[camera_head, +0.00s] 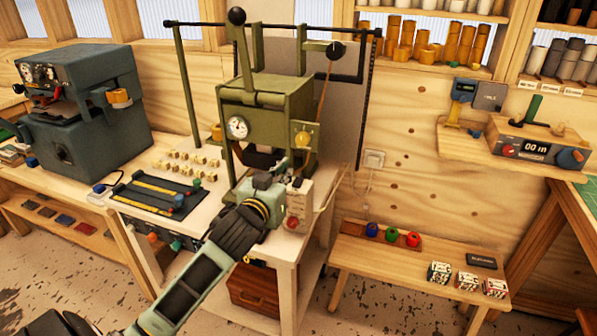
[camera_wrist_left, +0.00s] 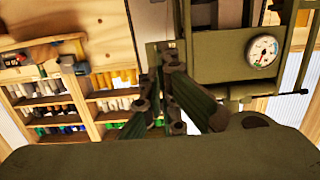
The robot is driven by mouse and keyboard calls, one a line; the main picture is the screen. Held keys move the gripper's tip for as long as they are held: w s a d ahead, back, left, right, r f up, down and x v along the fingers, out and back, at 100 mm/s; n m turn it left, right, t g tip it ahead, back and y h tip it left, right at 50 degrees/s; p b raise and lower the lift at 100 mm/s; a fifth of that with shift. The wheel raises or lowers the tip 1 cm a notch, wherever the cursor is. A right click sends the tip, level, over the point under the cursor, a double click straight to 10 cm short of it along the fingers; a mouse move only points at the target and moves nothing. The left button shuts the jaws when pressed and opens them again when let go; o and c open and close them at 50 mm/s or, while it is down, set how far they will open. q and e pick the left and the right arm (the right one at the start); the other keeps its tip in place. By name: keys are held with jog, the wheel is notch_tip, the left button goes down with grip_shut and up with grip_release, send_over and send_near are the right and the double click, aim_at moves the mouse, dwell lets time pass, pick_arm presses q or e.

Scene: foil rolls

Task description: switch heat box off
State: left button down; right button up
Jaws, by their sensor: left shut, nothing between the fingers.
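The heat box (camera_head: 265,112) appears to be the olive-green box on the press, with a round white gauge (camera_head: 237,127) on its front. A small green plate with a yellow knob (camera_head: 302,139) is on its right side. The gauge also shows in the left wrist view (camera_wrist_left: 262,52), on the green body (camera_wrist_left: 215,62). My left gripper (camera_head: 268,182) is shut and empty, in front of and below the box. In the left wrist view its dark fingers (camera_wrist_left: 172,82) overlap the box's edge; contact cannot be told. My right gripper is out of view.
A white control box with a red knob (camera_head: 292,223) stands just right of my left gripper. Small type blocks (camera_head: 185,160) and a black tray (camera_head: 150,198) lie left on the table. A dark machine (camera_head: 85,105) stands far left. A low bench (camera_head: 400,262) is right.

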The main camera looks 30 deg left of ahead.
pick_arm(q)
jog(key=p, duration=0.2)
send_over(298, 185)
jog(key=shift+s+d+f, duration=0.1)
jog(key=shift+s+f, duration=0.2)
jog(key=shift+f, duration=0.05)
jog(key=f, duration=0.2)
jog(key=shift+w+f, duration=0.2)
jog(key=shift+f, duration=0.9)
